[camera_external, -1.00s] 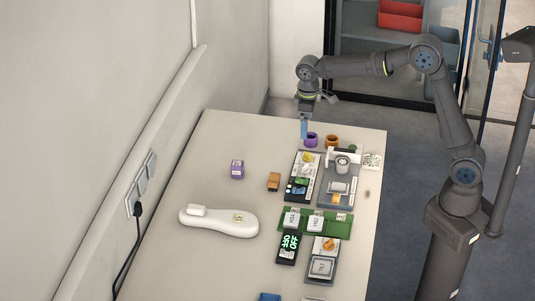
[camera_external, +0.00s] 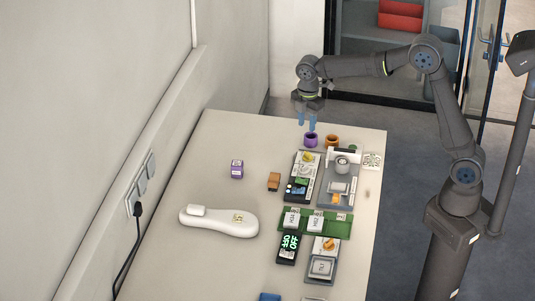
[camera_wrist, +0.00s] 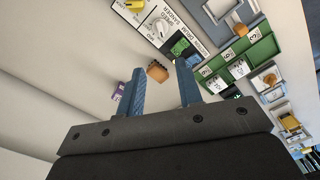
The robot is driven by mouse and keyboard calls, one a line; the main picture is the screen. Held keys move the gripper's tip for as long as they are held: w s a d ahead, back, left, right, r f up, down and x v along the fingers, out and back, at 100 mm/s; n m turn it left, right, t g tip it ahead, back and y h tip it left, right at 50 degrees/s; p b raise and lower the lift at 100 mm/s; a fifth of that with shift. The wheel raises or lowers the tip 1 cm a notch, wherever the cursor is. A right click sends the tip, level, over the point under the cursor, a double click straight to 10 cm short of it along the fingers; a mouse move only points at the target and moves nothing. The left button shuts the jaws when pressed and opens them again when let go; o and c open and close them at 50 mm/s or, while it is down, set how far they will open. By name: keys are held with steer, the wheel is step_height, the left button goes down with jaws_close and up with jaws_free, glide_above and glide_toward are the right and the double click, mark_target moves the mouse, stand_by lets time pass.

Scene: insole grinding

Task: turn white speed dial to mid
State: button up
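The black-and-white sander panel (camera_external: 292,192) lies on the table, with a yellow knob (camera_external: 308,157) at its far end. In the wrist view the panel reads "SPEED" and "SANDER", and a white dial-like part (camera_wrist: 158,24) sits on it beside a green display (camera_wrist: 180,47). The dial's pointer setting is too small to read. My gripper (camera_external: 307,123) is above the far end of the table, near the purple ring and beyond the panel.
An orange block (camera_external: 273,182), a purple block (camera_external: 237,169) and a white insole-shaped device (camera_external: 225,222) lie left of the panel. A grey fixture (camera_external: 325,197) stands right of it.

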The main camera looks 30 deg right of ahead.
mark_target(304, 165)
step_height(304, 165, down, 18)
steer(key=shift+r, duration=0.25)
stand_by(0.4)
jaws_close()
